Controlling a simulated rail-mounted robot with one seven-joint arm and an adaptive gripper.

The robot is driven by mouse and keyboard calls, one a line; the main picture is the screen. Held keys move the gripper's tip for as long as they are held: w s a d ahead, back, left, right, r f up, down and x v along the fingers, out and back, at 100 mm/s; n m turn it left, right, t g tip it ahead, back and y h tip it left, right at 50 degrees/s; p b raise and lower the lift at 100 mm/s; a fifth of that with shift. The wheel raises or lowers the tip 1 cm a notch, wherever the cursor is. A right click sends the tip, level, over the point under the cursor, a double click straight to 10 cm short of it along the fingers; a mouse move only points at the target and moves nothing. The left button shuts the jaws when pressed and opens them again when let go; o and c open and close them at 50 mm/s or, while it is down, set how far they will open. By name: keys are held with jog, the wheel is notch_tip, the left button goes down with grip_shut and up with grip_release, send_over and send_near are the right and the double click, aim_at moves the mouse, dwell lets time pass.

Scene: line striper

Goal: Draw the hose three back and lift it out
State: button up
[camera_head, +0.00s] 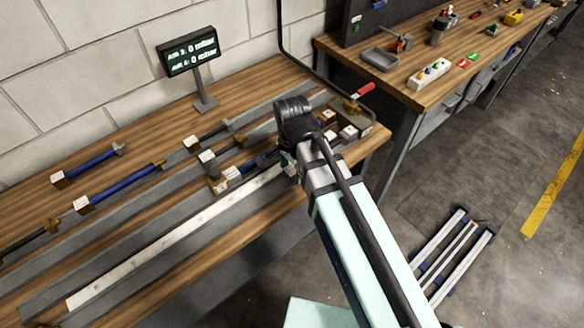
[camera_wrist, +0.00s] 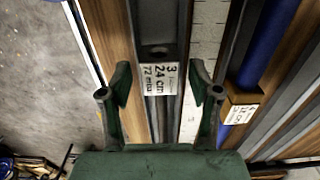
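In the head view my gripper (camera_head: 288,162) is low over the right part of the bench, mostly hidden by my arm. Several short hoses lie on the bench, among them blue ones (camera_head: 127,187) and (camera_head: 93,162), with white-tagged end blocks. I cannot tell which hose bears the number three in the head view.
A white scale strip (camera_head: 180,238) runs along the grey rails. Small blocks and a red-handled part (camera_head: 360,92) crowd the bench's right end. A second bench (camera_head: 470,60) stands beyond a gap. A blue hose (camera_wrist: 268,45) lies beside the right finger.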

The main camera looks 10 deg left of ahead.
jog(key=c, duration=1)
jog(key=shift+s, duration=0.1)
jog(key=shift+s+a+p, duration=0.5)
jog(key=shift+s+a, duration=0.4)
jog(key=shift+s, duration=0.2)
jog(key=shift+r, duration=0.1)
notch_tip(320, 180, up, 7)
jog(key=p, duration=0.5)
jog(key=shift+p, duration=0.3)
